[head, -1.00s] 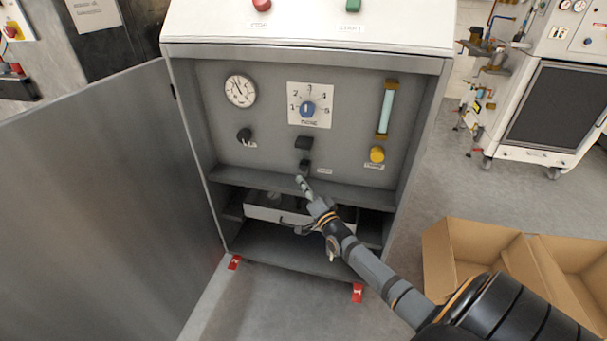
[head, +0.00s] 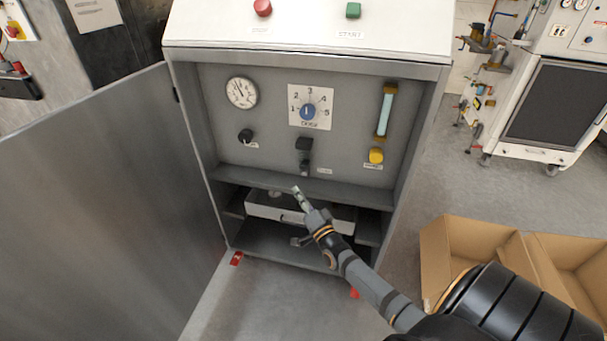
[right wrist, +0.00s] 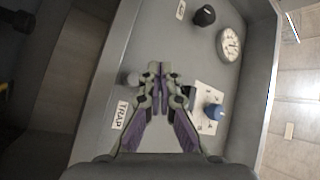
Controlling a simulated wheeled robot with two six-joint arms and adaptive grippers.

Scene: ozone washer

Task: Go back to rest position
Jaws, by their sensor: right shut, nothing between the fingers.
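My right gripper (head: 297,192) is shut and empty. It is in front of the open cabinet (head: 208,120), below the black switch (head: 304,143) on the panel. In the right wrist view the shut fingers (right wrist: 158,70) point toward the panel, between a label reading TRAP (right wrist: 120,115) and the blue dial knob (right wrist: 214,111). In the head view the blue knob (head: 308,112) sits on a white numbered plate. My left gripper is not in view.
The cabinet door (head: 110,190) stands open at the left. A light drawer or tray (head: 265,207) is on the lower shelf. Cardboard boxes (head: 434,262) stand on the floor at the right, close to my right arm. A white machine (head: 560,60) stands at the back right.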

